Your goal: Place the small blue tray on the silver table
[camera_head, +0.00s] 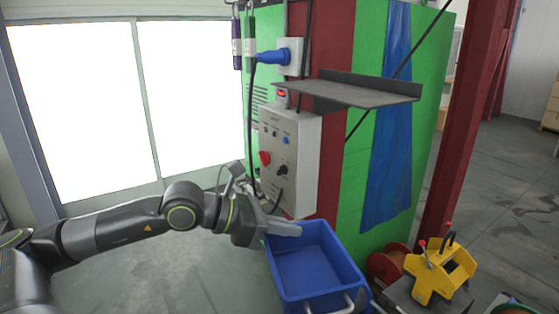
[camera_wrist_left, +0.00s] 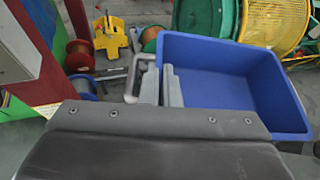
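The small blue tray (camera_head: 312,262) is open-topped and looks empty, with a pale handle at its near end in the head view. It also shows in the wrist view (camera_wrist_left: 215,95), with a grey handle at its left end. My left gripper (camera_head: 283,228) is at the tray's far end in the head view. In the wrist view its fingers (camera_wrist_left: 162,85) are close together on the tray's left wall, one on each side. My right gripper is in neither view. I cannot make out a silver table.
A green and red machine stands behind the tray, with a control box (camera_head: 290,160) and a jutting grey shelf (camera_head: 360,92) above. A yellow stand (camera_head: 440,268) and a red-brown spool (camera_head: 388,262) are to the right. Open grey floor lies left of the tray.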

